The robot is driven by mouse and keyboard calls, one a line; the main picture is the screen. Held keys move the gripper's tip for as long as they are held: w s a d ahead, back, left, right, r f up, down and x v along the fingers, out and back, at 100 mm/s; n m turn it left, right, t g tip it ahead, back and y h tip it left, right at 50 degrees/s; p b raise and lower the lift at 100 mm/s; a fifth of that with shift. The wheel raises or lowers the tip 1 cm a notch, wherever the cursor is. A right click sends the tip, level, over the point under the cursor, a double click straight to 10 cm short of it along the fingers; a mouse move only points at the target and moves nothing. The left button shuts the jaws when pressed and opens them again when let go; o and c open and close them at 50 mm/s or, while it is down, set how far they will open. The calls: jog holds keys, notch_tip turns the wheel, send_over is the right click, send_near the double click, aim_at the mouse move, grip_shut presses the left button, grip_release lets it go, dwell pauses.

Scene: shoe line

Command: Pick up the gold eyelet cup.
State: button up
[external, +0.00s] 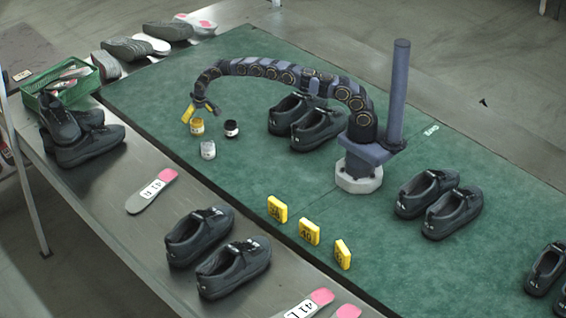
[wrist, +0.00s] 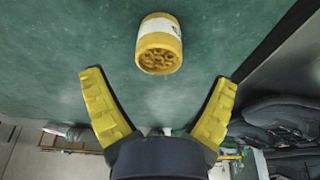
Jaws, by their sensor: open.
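The gold eyelet cup (external: 197,127) stands on the green mat in the external view, with a white label on its side. In the wrist view the cup (wrist: 159,46) is in front of my gripper, and gold eyelets show in its open mouth. My gripper (external: 190,114) is just above and beside the cup in the external view. In the wrist view its yellow fingers (wrist: 160,88) are spread wide with nothing between them, and the cup lies beyond their tips.
A black cup (external: 231,129) and a silver-white cup (external: 208,149) stand close by on the green mat (external: 330,70). A pair of dark shoes (external: 305,122) is to the right. A green crate (external: 62,88) and insoles (external: 152,191) are on the grey table.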

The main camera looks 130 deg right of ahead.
aim_at(197, 121)
jog(key=x, duration=0.4)
jog(key=shift+s+a+f, duration=0.1)
jog(key=shift+a+f, duration=0.05)
jog(key=shift+f, duration=0.1)
jog(key=shift+d+f, duration=0.2)
jog(key=shift+f, duration=0.3)
jog(key=c, duration=1.2)
